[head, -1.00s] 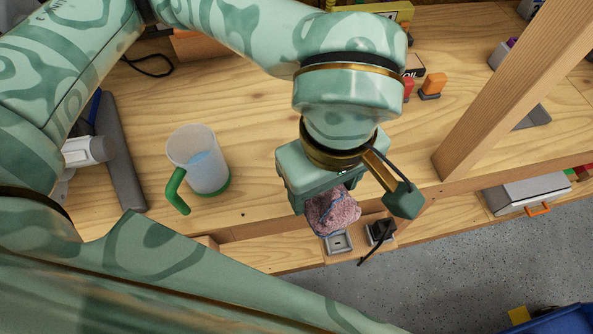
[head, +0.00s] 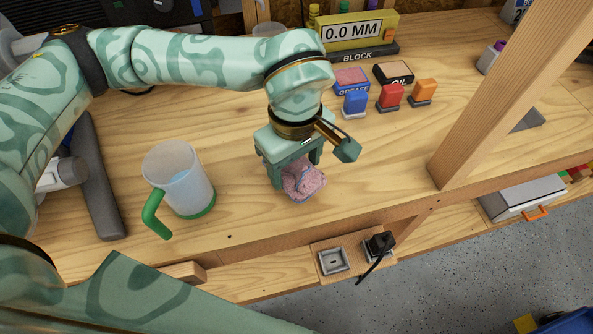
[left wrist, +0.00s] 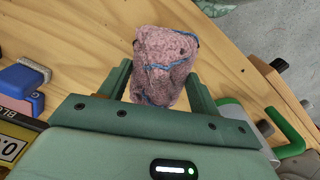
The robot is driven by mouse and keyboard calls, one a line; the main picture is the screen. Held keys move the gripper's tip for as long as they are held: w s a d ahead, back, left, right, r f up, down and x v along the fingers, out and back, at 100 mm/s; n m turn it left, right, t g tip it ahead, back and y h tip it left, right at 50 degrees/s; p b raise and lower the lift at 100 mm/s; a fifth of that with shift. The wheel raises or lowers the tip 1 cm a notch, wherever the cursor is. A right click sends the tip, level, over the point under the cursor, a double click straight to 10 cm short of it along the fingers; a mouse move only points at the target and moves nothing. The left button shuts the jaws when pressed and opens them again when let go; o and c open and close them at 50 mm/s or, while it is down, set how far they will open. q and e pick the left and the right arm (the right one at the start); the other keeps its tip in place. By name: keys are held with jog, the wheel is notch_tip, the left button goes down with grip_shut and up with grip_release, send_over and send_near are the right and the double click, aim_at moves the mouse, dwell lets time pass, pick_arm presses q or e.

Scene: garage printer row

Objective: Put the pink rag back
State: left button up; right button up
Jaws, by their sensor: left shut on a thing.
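The pink rag (head: 304,182) is a crumpled, speckled bundle with blue lines. It sticks out of the jaws of my left gripper (head: 291,178), which is shut on it over the wooden bench top. In the left wrist view the rag (left wrist: 163,62) lies between the two green fingers (left wrist: 158,98). I cannot tell whether its underside touches the bench. Beyond the gripper stand a box marked GREASE (head: 351,79) with a pinkish top and a dark box marked OIL (head: 393,72). My right gripper is not in view.
A clear mug with a green handle (head: 180,180) stands left of the gripper. Blue (head: 355,103), red (head: 391,96) and orange (head: 424,91) blocks stand to the right, beyond them a yellow gauge (head: 350,31). A wooden post (head: 510,95) rises at right. Bench right of the rag is clear.

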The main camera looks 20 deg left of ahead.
aim_at(296, 174)
pick_arm(q)
jog(key=f, duration=0.1)
jog(key=f+b, duration=0.1)
jog(key=f, duration=0.2)
jog(key=shift+w+a+b, duration=0.1)
jog(key=shift+w+b, duration=0.15)
jog(key=shift+b, duration=0.05)
jog(key=shift+r, duration=0.15)
jog(key=o, duration=1)
notch_tip(296, 174, up, 12)
jog(key=p, duration=0.3)
jog(key=shift+p, duration=0.4)
jog(key=shift+r, duration=0.1)
